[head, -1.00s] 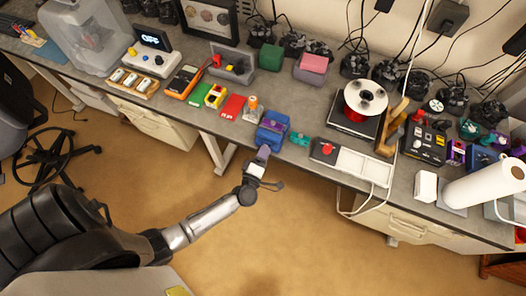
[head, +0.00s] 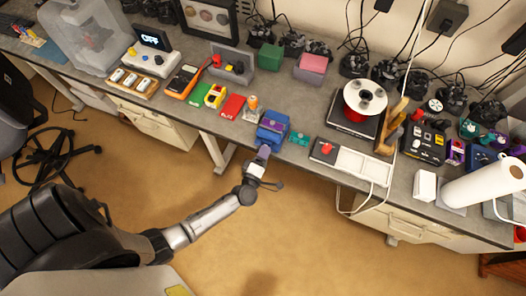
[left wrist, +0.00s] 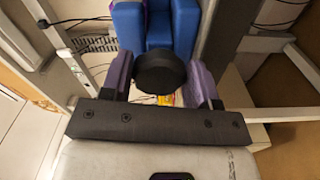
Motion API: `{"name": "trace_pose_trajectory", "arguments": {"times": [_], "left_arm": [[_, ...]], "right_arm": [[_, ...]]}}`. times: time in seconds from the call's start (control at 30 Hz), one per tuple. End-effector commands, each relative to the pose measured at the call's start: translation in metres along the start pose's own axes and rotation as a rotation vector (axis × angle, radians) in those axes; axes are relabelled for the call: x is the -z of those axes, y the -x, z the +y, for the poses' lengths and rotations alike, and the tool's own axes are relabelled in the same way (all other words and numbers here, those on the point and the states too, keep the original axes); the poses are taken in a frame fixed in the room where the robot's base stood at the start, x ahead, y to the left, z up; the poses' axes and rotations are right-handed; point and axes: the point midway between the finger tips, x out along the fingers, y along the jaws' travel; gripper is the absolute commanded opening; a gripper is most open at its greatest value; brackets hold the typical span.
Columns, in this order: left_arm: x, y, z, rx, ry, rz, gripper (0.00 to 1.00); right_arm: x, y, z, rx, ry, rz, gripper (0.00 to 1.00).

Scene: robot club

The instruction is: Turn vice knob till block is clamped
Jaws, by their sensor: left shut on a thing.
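The blue vice (head: 275,122) stands at the front edge of the workbench in the head view, with a purple piece, possibly the block, at its top. The vice's blue body (left wrist: 170,30) also shows at the top of the left wrist view. Its round black knob (left wrist: 159,73) faces the camera there. My left gripper (head: 263,153) reaches the vice from the front. Its two purple fingers lie on either side of the knob and are shut on it. The jaw gap is hidden, so I cannot tell how tightly the block sits. My right gripper is not in view.
A teal part (head: 299,138) lies just right of the vice. A white tray with a red button (head: 326,148) is further right. Open floor lies before the bench.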

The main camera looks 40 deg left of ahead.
Motion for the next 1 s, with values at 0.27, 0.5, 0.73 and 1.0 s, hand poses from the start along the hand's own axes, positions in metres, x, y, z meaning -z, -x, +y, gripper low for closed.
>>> {"name": "trace_pose_trajectory", "arguments": {"times": [0.27,0.5,0.73,1.0], "left_arm": [[0.0007,0.0,-0.0005,0.001,-0.003,0.001,0.31],[0.0007,0.0,-0.0004,0.0,-0.002,0.001,0.66],[0.0004,0.0,-0.0002,0.0,-0.001,0.001,0.79],[-0.0001,0.0095,-0.0014,0.001,0.0,0.0,0.79]], "right_arm": [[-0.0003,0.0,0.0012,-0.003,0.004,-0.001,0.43],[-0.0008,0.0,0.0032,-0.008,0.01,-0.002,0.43],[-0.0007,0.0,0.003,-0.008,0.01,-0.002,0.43],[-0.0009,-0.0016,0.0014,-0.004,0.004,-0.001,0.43]]}}
